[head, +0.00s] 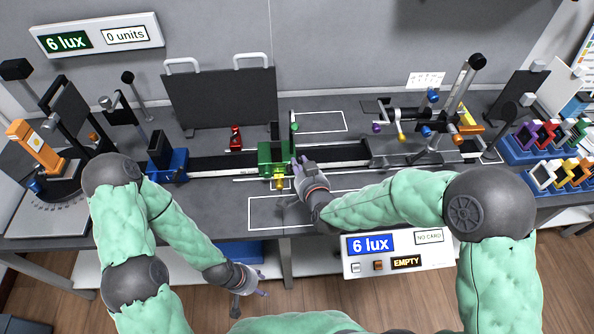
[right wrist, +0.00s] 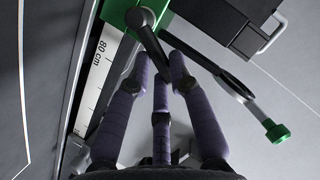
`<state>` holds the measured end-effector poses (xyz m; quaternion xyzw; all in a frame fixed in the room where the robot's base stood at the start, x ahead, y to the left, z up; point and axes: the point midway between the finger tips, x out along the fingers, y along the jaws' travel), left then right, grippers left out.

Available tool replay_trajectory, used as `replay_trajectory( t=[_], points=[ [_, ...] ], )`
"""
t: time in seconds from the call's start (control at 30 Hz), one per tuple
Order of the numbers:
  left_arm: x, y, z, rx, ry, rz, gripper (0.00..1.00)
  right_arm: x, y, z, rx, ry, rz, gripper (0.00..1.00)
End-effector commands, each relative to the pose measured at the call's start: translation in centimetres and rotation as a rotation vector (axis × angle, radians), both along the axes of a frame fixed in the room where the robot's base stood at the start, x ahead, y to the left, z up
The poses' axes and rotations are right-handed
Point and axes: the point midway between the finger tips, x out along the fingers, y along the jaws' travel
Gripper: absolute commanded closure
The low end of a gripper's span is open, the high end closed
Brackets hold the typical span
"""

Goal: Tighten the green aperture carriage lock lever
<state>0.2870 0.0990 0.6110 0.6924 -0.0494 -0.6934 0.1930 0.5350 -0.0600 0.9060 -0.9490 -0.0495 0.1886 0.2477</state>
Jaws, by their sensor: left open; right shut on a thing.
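The green aperture carriage (head: 272,156) sits on the dark rail in the middle of the bench; its green body also shows at the top of the right wrist view (right wrist: 121,11). A dark lock lever (right wrist: 150,42) with a round hub slants down from it. My right gripper (head: 302,168) is at the carriage's right front side. In the right wrist view its purple fingers (right wrist: 160,85) are closed around the lever's lower end, which they partly hide. My left gripper (head: 256,284) is open and empty, low in front of the bench edge.
The rail scale (right wrist: 101,60) reads 80 cm beside the carriage. A dark ring-shaped part with a green tip (right wrist: 277,132) stands right of my fingers. A blue carriage (head: 168,163) is further left on the rail. A display box (head: 397,252) reads 6 lux, NO CARD, EMPTY.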

Motion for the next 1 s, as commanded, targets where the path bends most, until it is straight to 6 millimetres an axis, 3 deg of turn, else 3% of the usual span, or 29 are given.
replay_trajectory(
  t=[0.23,0.8,0.83,1.0],
  points=[
    [0.0,0.0,-1.9,0.000,0.000,0.000,0.48,0.0,-0.5,-0.5,0.088,0.000,-0.002,1.00],
    [0.0,0.0,-2.2,0.000,0.000,0.000,0.48,0.0,-0.5,-0.4,0.117,0.002,-0.002,1.00],
    [0.0,0.0,-2.2,0.000,0.000,0.000,0.48,0.0,-0.5,-0.4,0.117,0.002,-0.002,0.71],
    [0.0,0.0,-2.2,0.000,0.000,0.000,0.48,0.0,-0.5,-0.4,0.116,0.002,-0.001,0.69]
  ],
)
